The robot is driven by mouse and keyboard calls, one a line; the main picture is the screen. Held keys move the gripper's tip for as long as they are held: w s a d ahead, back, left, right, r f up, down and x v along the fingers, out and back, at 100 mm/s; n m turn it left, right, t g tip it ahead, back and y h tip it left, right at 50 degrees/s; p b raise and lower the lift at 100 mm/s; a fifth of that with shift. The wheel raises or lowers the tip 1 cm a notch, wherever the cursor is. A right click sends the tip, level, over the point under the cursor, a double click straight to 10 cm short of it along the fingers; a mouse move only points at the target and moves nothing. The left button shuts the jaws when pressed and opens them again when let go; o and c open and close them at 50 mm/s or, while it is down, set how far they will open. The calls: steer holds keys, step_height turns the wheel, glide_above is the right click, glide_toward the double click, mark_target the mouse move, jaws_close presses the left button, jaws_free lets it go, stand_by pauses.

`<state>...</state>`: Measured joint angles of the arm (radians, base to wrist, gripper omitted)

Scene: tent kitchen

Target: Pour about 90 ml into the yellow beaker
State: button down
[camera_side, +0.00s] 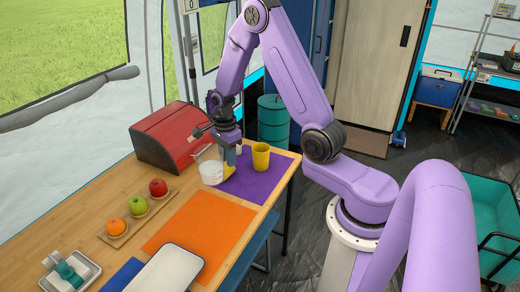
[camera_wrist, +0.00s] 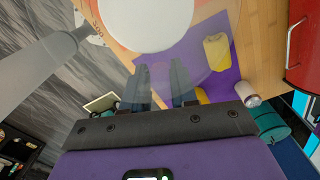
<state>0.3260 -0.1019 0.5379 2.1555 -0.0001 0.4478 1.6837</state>
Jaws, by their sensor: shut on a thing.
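The yellow beaker (camera_side: 261,157) stands upright on the purple mat (camera_side: 262,182). A yellow cylinder in the wrist view (camera_wrist: 216,53) appears to be this beaker. A clear vessel with white contents (camera_side: 211,173) is at the mat's left edge, level as far as I can tell. Its white contents (camera_wrist: 148,18) show as a large disc in the wrist view. My gripper (camera_side: 229,153) is shut on the vessel's near side, left of the beaker; its fingers also show in the wrist view (camera_wrist: 162,84). The exact grip is hidden, and I cannot tell whether the vessel touches the table.
Another yellow thing (camera_side: 229,171) shows low by my gripper, partly hidden. A small white cylinder (camera_wrist: 250,96) stands near the beaker. A red box (camera_side: 172,136) is behind left. An orange mat (camera_side: 200,228), fruit tray (camera_side: 138,218) and white-topped tray (camera_side: 168,270) lie nearer the camera.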

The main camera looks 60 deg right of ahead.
steer(key=s+d+m, duration=0.1)
steer(key=s+d, duration=0.1)
steer(key=d, duration=1.4)
steer(key=s+d+m, duration=0.1)
steer(key=s+d, duration=0.2)
steer(key=d, duration=1.2)
steer(key=s+d+m, duration=0.1)
steer(key=s+d, duration=0.6)
steer(key=d, duration=0.2)
step_height(320, 180, down, 13)
steer(key=shift+f, duration=0.2)
steer(key=shift+r, duration=0.15)
steer(key=w+a+r+g+h, duration=0.2)
steer(key=a+r+h, duration=0.1)
steer(key=r+h, duration=0.1)
steer(key=w+a+r+g+h, duration=0.2)
steer(key=a+r+g+h, duration=0.1)
steer(key=r, duration=0.4)
steer(key=shift+g+h, duration=0.3)
steer(key=shift+h, duration=0.1)
steer(key=shift+w+a+r+g+h, duration=0.2)
steer(key=shift+r+g+h, duration=0.1)
steer(key=shift+r+h, duration=0.3)
